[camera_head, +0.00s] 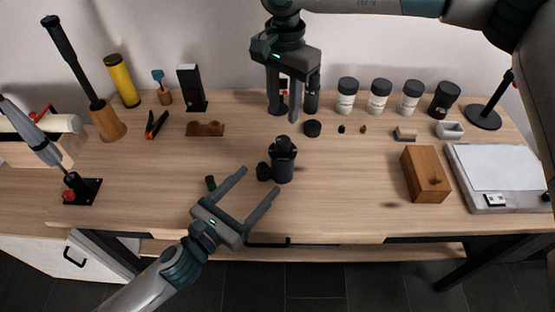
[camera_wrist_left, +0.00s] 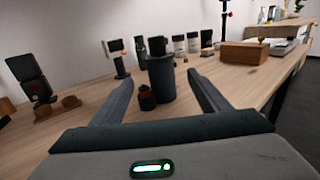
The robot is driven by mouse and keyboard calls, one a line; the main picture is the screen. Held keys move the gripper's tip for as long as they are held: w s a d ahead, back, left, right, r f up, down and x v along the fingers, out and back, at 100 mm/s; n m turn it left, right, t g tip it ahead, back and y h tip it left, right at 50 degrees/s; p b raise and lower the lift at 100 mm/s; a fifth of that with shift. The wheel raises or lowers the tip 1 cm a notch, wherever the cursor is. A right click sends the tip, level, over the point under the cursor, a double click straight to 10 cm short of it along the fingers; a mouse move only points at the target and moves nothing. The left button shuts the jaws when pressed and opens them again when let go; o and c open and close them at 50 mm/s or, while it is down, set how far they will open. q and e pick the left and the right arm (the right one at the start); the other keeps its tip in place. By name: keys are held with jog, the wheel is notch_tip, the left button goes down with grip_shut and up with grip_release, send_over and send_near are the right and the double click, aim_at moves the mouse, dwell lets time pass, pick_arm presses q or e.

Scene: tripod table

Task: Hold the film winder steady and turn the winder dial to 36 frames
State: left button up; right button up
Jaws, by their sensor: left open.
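What looks like the film winder is a dark upright cylinder (camera_head: 283,165) with a narrower knob-like top, near the middle of the table. In the left wrist view the cylinder (camera_wrist_left: 161,80) and small piece (camera_wrist_left: 147,98) show between the fingers. My right gripper (camera_head: 284,114) hangs fingers down behind the cylinder, with a gap between its fingers. Dial markings are too small to read.
White dark-lidded jars (camera_head: 347,97) line the back. A wooden box (camera_head: 425,174) and a flat white-topped device (camera_head: 495,170) stand at right. Tabletop left of the cylinder is mostly clear.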

aim_at(275, 163)
pick_arm(q)
jog(key=x, duration=1)
jog(key=shift+f, duration=0.1)
